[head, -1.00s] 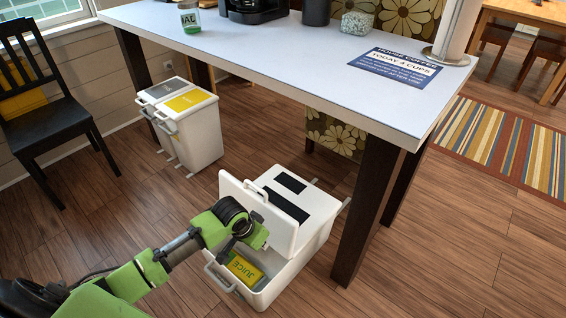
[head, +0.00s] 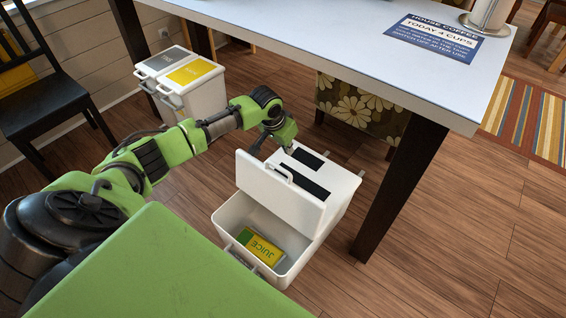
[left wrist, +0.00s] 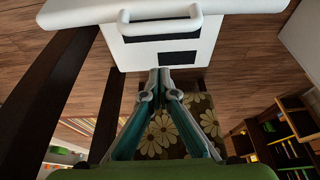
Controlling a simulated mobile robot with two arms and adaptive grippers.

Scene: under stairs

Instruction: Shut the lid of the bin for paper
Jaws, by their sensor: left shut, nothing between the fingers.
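A white two-part bin (head: 318,237) stands on the floor by the table leg. Its front lid (head: 280,192) stands open, roughly upright, with a loop handle (head: 280,172). A yellow and green juice carton (head: 262,249) lies in the open compartment. The rear lid (head: 302,172) is closed and has black patches; I cannot read a paper label. My left gripper (head: 262,146) is shut and empty, at the far-left side of the raised lid. In the left wrist view its fingertips (left wrist: 160,74) point at the white bin (left wrist: 190,45); contact is unclear. My right gripper is out of view.
The white table (head: 370,50) overhangs beside the bin, with a dark leg (head: 402,185) to its right. A second bin (head: 205,100) with grey and yellow lids stands behind, left. A dark chair (head: 45,105) is at left.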

